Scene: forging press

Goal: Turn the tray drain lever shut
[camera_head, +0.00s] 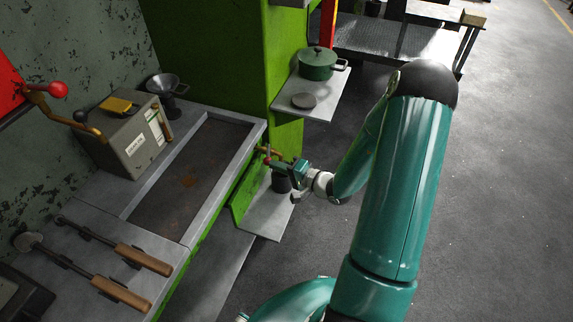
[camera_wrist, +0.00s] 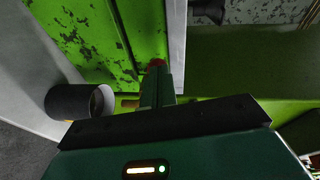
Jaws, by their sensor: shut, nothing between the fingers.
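The tray (camera_head: 175,190) is a dark, shallow basin with a grey rim, set in the green bench at the left in the head view. The drain lever (camera_head: 267,151) is a small brass piece with a red end at the tray's right front corner. In the wrist view its red knob (camera_wrist: 156,62) shows just beyond my fingertips, with a bit of brass beside them. My gripper (camera_head: 272,162) is shut with nothing held, its tip at the lever. I cannot tell whether it touches. The fingers hide most of the lever.
A dark cylindrical cup (camera_head: 281,183) stands on a low grey shelf (camera_head: 265,215) below the lever, close to my gripper; it also shows in the wrist view (camera_wrist: 78,102). A green pot (camera_head: 317,66) sits on a higher shelf. Wooden-handled tools (camera_head: 143,258) lie at the bench's near end.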

